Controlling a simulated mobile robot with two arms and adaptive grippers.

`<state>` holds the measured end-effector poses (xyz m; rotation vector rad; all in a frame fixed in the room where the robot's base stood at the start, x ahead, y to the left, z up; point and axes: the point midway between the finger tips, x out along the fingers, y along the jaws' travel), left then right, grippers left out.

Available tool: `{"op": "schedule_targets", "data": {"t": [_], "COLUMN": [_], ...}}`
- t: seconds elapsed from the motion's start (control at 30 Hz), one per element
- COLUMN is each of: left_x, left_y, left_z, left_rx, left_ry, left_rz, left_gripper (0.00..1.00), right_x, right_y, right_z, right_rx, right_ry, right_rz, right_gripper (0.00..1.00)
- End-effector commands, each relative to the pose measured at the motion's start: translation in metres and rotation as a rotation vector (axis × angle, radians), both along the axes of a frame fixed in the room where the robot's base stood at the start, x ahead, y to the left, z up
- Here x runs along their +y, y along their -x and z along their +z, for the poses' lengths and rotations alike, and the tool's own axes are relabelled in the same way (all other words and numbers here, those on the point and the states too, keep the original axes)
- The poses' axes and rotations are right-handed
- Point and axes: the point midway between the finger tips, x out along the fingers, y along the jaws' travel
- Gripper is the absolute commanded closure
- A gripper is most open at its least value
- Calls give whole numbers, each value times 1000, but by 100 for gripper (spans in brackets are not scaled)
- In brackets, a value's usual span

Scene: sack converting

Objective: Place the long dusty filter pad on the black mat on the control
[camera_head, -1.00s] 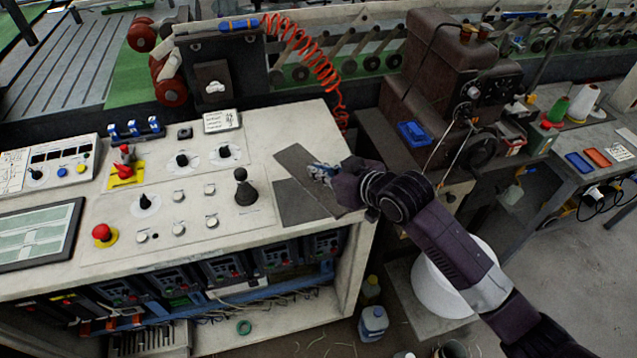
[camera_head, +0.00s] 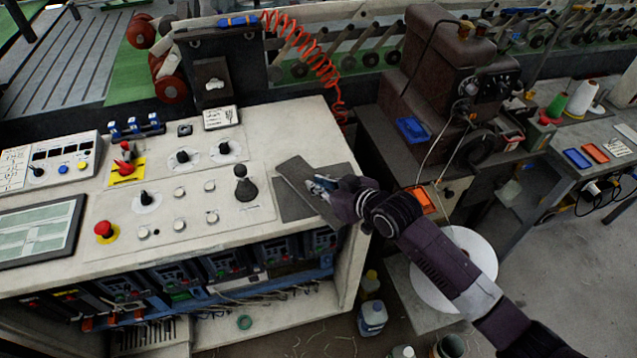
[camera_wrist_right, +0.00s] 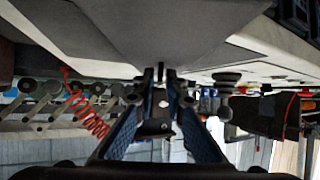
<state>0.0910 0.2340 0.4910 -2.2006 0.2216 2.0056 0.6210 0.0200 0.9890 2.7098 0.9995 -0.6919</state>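The long filter pad (camera_head: 295,171) is a narrow dark grey strip. In the head view it lies over the black mat (camera_head: 335,175), a dark grey square on the control desk's right end. The pad runs diagonally, its far-left end near the mat's back-left edge. I cannot tell whether it touches the mat. My right gripper (camera_head: 322,184) is at the pad's right side, its fingers nearly together and pinching the pad's edge. In the right wrist view the pad (camera_wrist_right: 165,35) is a grey surface at the fingertips (camera_wrist_right: 160,75). My left gripper is not in view.
The control desk (camera_head: 300,130) has a black joystick (camera_head: 243,186) just left of the mat, plus knobs and a red button (camera_head: 103,229). A coiled orange hose (camera_head: 315,65) hangs behind. A brown machine (camera_head: 450,75) stands to the right. The desk behind the mat is clear.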

Motion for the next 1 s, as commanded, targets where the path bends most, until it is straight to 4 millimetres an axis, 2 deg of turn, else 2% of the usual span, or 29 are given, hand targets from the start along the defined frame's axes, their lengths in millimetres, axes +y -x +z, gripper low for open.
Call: {"op": "schedule_targets", "data": {"t": [0.07, 0.47, 0.67, 1.0], "left_x": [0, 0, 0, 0], "left_y": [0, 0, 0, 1], "left_z": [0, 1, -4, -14], "left_rx": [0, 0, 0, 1], "left_ry": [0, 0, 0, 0], "left_rz": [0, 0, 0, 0], "left_gripper": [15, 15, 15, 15], "right_x": [0, -2, -16, -49], "right_y": [0, 2, 18, 56], "right_z": [0, 4, 15, 42], "right_rx": [0, 1, -1, -1], "right_ry": [0, 1, 1, 2], "right_rz": [0, 0, 0, 0], "right_gripper": [78, 78, 78, 78]}}
